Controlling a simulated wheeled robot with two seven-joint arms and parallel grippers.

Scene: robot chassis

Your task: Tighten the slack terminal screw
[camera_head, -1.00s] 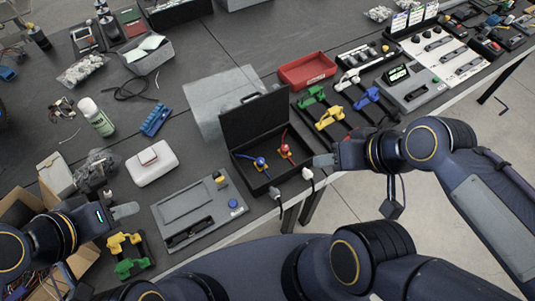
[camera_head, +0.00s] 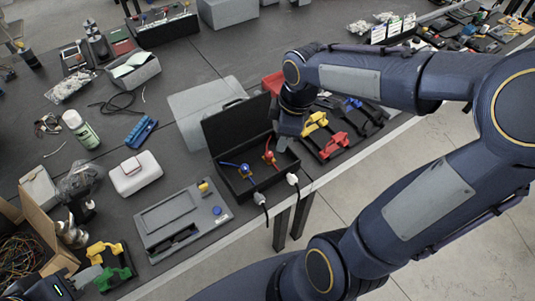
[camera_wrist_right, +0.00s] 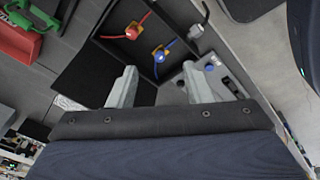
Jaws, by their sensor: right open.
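An open black case (camera_head: 254,196) stands near the table's front edge with its lid raised. Inside are a red-capped terminal (camera_head: 269,157) and a blue-capped terminal (camera_head: 246,170) with cables; both also show in the right wrist view, red (camera_wrist_right: 132,30) and blue (camera_wrist_right: 160,56). Which screw is slack I cannot tell. My right gripper (camera_head: 281,143) hangs over the case's back right side; in the right wrist view its fingers (camera_wrist_right: 160,86) are apart and empty, with the terminals beyond them. My left gripper (camera_head: 88,277) is low at the left, partly cut off, beside a green-and-yellow clamp (camera_head: 110,265).
A grey panel box (camera_head: 180,220) with a blue button lies left of the case. Yellow and red clamps (camera_head: 314,122) lie right of it. A white box (camera_head: 135,175), a green-white bottle (camera_head: 80,130) and a blue block (camera_head: 141,131) lie farther left.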

